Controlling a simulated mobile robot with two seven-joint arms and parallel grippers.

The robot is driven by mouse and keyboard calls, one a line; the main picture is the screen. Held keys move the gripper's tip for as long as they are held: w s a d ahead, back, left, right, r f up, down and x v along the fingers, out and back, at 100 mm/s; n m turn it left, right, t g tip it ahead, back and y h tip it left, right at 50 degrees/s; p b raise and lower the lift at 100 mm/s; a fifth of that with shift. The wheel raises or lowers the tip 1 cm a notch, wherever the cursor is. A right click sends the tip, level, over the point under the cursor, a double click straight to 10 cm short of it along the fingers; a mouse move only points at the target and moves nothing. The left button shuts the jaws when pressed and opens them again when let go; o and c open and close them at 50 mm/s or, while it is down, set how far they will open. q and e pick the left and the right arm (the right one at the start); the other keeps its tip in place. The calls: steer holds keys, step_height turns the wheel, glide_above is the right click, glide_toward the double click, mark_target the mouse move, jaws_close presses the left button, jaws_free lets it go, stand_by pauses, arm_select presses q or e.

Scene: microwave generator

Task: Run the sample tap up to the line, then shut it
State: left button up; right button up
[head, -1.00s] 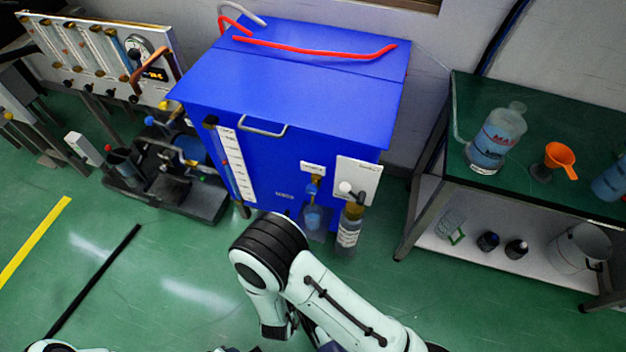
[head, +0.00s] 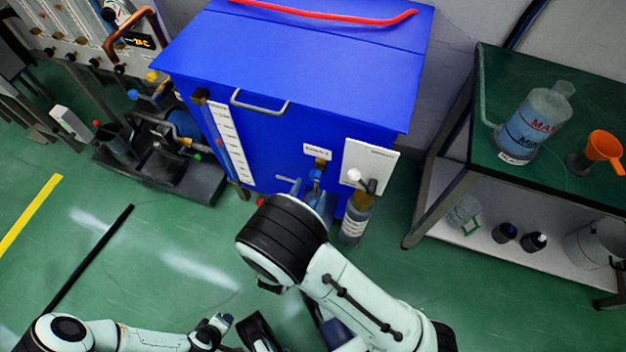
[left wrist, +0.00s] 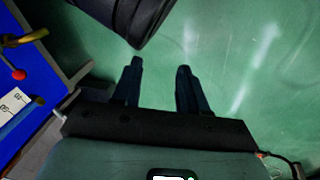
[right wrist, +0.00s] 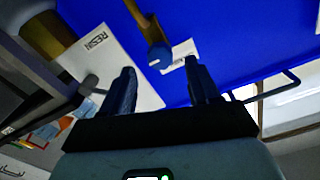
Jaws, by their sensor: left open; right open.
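The sample tap (head: 316,174), with a blue handle and brass body, is on the front of the blue tank under a small sample label. In the right wrist view, its blue knob (right wrist: 160,55) shows just beyond my open right gripper (right wrist: 160,82), with no visible contact.
A white resin panel (head: 374,160) with its own tap and a labelled bottle (head: 354,220) are close to the right of the sample tap.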

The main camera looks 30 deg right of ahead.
mark_target(314, 179)
arm_select(q)
steer(key=shift+s+a+f, duration=0.1)
steer(key=shift+s+f, duration=0.6)
steer(key=shift+s, duration=0.05)
arm_select(e)
steer(key=shift+x, duration=2.1)
steer(key=c, duration=1.1)
steer(key=shift+o, duration=0.3)
steer(key=shift+r+n+p, duration=0.3)
steer(key=shift+n+p, duration=0.7)
steer(key=shift+p, duration=0.2)
steer(key=shift+f+n+p, duration=0.25)
steer(key=shift+n+p, duration=0.7)
steer(key=shift+n, duration=0.25)
arm_select(q)
steer(key=s+d+r+g+h, duration=0.1)
steer(key=s+d+r, duration=0.2)
steer(key=r, duration=0.3)
steer(key=shift+d, duration=0.15)
steer(key=shift+r, duration=0.1)
arm_select(e)
steer(key=o, duration=1)
steer(key=shift+o, duration=0.2)
